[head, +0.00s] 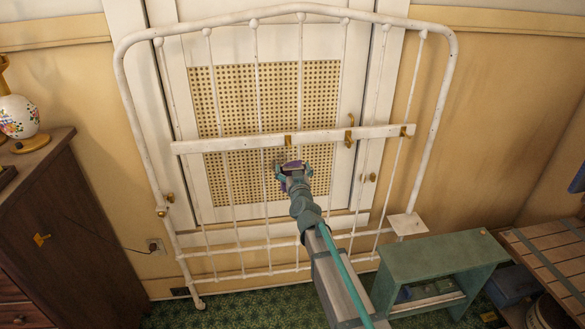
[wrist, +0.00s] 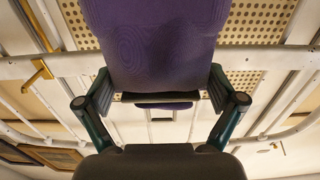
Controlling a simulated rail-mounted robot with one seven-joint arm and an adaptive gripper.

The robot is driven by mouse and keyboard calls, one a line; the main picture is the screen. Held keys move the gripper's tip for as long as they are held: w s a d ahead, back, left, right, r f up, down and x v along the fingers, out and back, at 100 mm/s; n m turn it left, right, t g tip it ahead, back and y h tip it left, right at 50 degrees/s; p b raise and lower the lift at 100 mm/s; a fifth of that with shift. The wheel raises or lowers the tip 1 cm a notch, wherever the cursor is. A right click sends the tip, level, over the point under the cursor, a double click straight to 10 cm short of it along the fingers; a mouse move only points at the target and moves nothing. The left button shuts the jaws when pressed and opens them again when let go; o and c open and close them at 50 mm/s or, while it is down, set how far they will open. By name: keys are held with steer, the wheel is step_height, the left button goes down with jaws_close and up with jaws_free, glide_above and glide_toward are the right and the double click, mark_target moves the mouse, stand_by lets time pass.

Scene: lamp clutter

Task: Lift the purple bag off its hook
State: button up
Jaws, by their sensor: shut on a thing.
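The purple bag (wrist: 155,45) fills the upper middle of the wrist view, between the two green fingers of my gripper (wrist: 161,92). My gripper is shut on it. In the head view the bag (head: 292,165) is a small purple patch at my gripper (head: 293,174), in front of the white metal bed frame. A brass hook (head: 287,140) sits on the frame's cross rail just above it. I cannot tell whether the bag still touches that hook. Another brass hook (wrist: 37,75) shows at the left in the wrist view, apart from the bag.
The white bed frame (head: 290,138) stands before a door with a perforated panel. Further brass hooks (head: 348,138) and (head: 404,131) sit on its rail to the right. A green stool (head: 445,257) stands low right. A dark cabinet (head: 75,235) with a flowered lamp (head: 19,117) stands left.

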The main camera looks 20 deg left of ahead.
steer(key=s+d+f+b, duration=0.2)
steer(key=s+f+b, duration=0.2)
steer(key=f, duration=0.3)
steer(key=shift+b, duration=0.8)
steer(key=shift+w+d, duration=0.1)
steer(key=shift+d, duration=0.05)
